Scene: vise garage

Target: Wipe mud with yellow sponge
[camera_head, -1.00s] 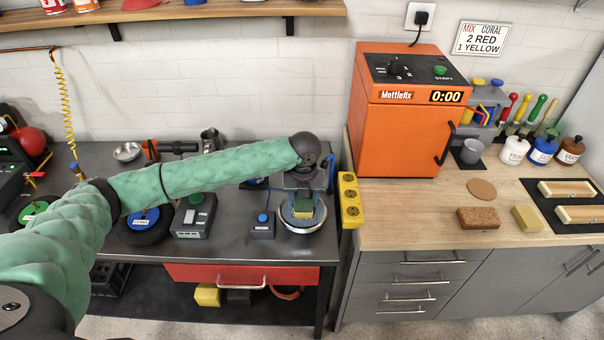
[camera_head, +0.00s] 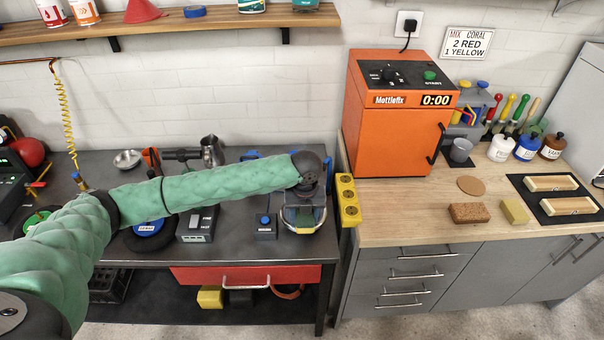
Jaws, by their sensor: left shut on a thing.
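My left gripper (camera_head: 305,206) reaches over a round metal dish (camera_head: 302,232) near the right end of the dark workbench. It points down and is shut on the yellow sponge (camera_head: 304,217), whose small visible part is yellow and green. The sponge is at the dish, mostly covered by the gripper; I cannot tell whether it presses on the dish. I cannot make out any mud. A separate yellowish block (camera_head: 514,211) lies on the wooden counter beside a brown speckled block (camera_head: 469,213). My right gripper is out of view.
The orange machine (camera_head: 398,125) stands behind on the counter. A grey control box (camera_head: 197,225) is further left.

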